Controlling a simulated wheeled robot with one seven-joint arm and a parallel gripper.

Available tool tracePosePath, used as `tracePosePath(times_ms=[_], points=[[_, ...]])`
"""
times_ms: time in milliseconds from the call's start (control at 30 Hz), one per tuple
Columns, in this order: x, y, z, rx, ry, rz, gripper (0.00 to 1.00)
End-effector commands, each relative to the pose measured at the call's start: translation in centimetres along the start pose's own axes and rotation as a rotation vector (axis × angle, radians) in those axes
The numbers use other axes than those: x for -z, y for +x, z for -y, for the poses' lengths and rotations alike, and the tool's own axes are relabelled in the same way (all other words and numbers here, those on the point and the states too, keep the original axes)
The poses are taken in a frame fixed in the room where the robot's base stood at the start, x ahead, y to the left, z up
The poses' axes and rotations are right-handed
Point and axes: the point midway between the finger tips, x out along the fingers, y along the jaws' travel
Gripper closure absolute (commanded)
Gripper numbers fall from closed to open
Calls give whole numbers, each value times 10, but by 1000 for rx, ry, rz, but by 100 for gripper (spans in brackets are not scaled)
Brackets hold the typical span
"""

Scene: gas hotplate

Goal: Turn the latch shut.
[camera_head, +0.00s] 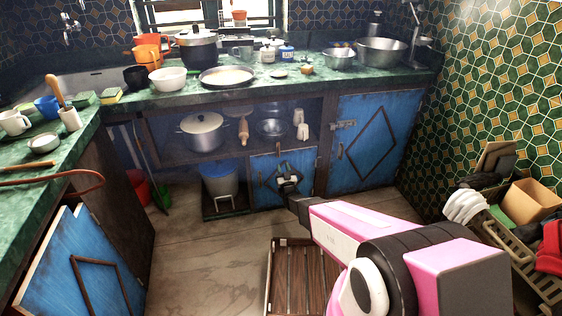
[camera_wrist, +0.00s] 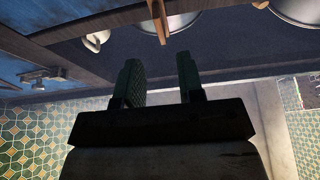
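The latch (camera_head: 343,125) is a small grey metal bolt at the upper left of the tall blue cabinet door (camera_head: 372,143), by the frame. That door looks closed. A metal fitting that looks like the same latch (camera_wrist: 45,75) shows at the left of the wrist view. My gripper (camera_head: 288,181) is in front of the small blue door (camera_head: 270,165), below and left of the latch and apart from it. In the wrist view my gripper (camera_wrist: 161,78) has its two dark green fingers apart, with nothing seen between them. Whether the bolt is across is too small to tell.
The open shelf left of the latch holds a lidded pot (camera_head: 202,132), a rolling pin (camera_head: 243,130) and white cups (camera_head: 300,124). The green counter (camera_head: 310,83) overhangs above. A wooden crate (camera_head: 287,243) lies on the floor. A rack (camera_head: 525,262) stands at right.

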Motion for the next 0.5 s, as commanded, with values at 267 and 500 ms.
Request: tracePosePath(times_ms=[267,500], points=[[0,-25,0,0,0,0,65],[0,-26,0,0,0,0,65]])
